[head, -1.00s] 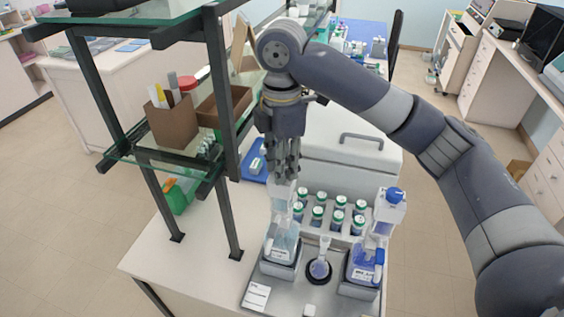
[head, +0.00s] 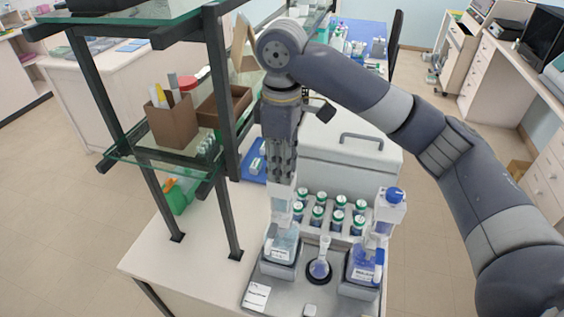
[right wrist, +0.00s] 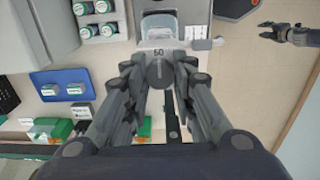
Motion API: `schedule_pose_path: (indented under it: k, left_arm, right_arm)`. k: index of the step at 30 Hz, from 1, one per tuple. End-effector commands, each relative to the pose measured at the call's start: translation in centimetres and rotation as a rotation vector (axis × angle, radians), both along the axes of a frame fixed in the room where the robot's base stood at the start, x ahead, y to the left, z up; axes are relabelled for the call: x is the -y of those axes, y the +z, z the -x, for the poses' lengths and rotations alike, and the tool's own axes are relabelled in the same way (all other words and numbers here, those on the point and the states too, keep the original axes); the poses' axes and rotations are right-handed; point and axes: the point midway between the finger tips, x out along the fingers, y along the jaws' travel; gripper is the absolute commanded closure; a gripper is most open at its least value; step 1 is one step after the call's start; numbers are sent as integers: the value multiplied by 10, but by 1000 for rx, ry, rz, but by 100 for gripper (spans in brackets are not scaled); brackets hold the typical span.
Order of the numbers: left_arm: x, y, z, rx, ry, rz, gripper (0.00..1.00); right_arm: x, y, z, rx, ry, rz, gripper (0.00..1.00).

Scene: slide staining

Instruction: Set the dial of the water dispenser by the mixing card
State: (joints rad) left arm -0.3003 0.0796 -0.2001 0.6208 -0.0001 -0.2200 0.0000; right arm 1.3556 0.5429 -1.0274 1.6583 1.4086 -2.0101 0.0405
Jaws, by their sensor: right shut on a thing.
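The water dispenser (head: 283,236), a clear bottle with a pale upper part, stands at the left of the grey tray. My right gripper (head: 281,181) points down onto its top, which its fingers hide in the head view. In the right wrist view the gripper (right wrist: 160,82) is shut on the round grey dial (right wrist: 159,73), and a number, perhaps 60, shows beside it. The mixing card (head: 256,297) lies at the tray's front left; its print is too small to read. A gripper, probably my left (right wrist: 290,34), shows at the right wrist view's edge, its jaw state unclear.
A second dispenser with a blue dial (head: 390,212) stands at the right of the tray. A small flask (head: 319,266) stands on a black ring between them. Several green-capped bottles (head: 338,215) stand behind. The dark shelf post (head: 226,165) is close left of my right arm.

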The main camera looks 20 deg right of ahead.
Motion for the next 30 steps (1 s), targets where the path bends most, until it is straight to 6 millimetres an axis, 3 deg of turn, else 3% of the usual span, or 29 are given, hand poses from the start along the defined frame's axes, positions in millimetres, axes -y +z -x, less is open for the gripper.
schedule_pose_path:
  k: [16, 17, 19, 30]
  left_arm:
    - [0, 0, 0, 0, 0, 0, 65]
    - [0, 0, 0, 0, 0, 0, 65]
    - [0, 0, 0, 0, 0, 0, 65]
    - [-3, 0, 1, -1, 0, -3, 65]
  right_arm:
    - [0, 1, 0, 1, -28, 0, 99]
    - [0, 1, 0, 1, -28, 0, 73]
    - [0, 1, 0, 1, -28, 0, 57]
    - [0, 1, 0, 1, -27, 0, 55]
